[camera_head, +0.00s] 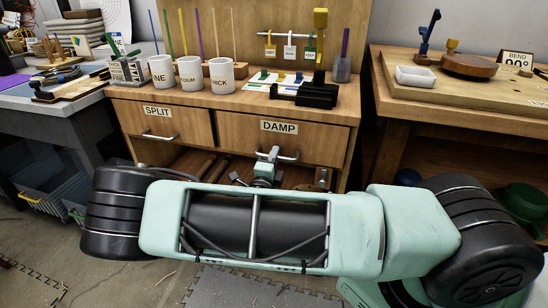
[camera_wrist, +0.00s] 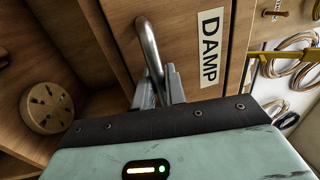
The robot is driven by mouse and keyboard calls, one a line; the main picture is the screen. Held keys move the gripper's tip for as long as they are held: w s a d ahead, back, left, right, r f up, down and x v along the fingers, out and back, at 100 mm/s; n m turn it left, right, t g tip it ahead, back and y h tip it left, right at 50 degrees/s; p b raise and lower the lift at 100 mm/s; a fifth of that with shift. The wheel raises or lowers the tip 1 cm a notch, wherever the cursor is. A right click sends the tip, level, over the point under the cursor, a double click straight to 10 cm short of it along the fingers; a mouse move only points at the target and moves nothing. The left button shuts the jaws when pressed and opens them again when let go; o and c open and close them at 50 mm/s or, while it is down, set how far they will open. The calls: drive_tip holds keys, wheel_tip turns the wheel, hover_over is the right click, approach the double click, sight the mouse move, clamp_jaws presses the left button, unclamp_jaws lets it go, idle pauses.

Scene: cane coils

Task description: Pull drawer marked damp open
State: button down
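The drawer marked DAMP (camera_head: 322,143) is the right one of two wooden drawers under the bench top. Its front looks flush with the bench, so it appears closed. Its metal bar handle (camera_head: 289,157) also shows in the wrist view (camera_wrist: 148,42). My gripper (camera_head: 268,154) is at the left part of this handle. In the wrist view my gripper (camera_wrist: 160,86) has one finger on each side of the bar, close against it, with little gap. The exact contact is partly hidden at the fingers' base. The DAMP label (camera_wrist: 210,48) is unobstructed.
The drawer marked SPLIT (camera_head: 178,126) is to the left, closed. Below is an open shelf with wooden pieces, including a round holed block (camera_wrist: 47,107). White cups (camera_head: 190,72) and a black clamp (camera_head: 317,95) stand on top. Another bench (camera_head: 470,110) stands right.

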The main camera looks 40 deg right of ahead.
drive_tip(key=r+p+v, duration=0.2)
drive_tip(key=p+v, duration=0.2)
drive_tip(key=v, duration=0.8)
drive_tip(key=r+p+v, duration=0.2)
drive_tip(key=p+v, duration=0.1)
drive_tip(key=v, duration=0.9)
drive_tip(key=shift+s+a+r+p, duration=0.35)
drive_tip(key=shift+s+a, duration=0.2)
drive_tip(key=shift+a, duration=0.15)
drive_tip(key=c, duration=1.5)
unclamp_jaws()
drive_tip(key=shift+c, duration=0.2)
drive_tip(key=shift+a, duration=0.1)
drive_tip(key=b+v, duration=0.1)
drive_tip(key=v, duration=1.6)
drive_tip(key=shift+s, duration=0.2)
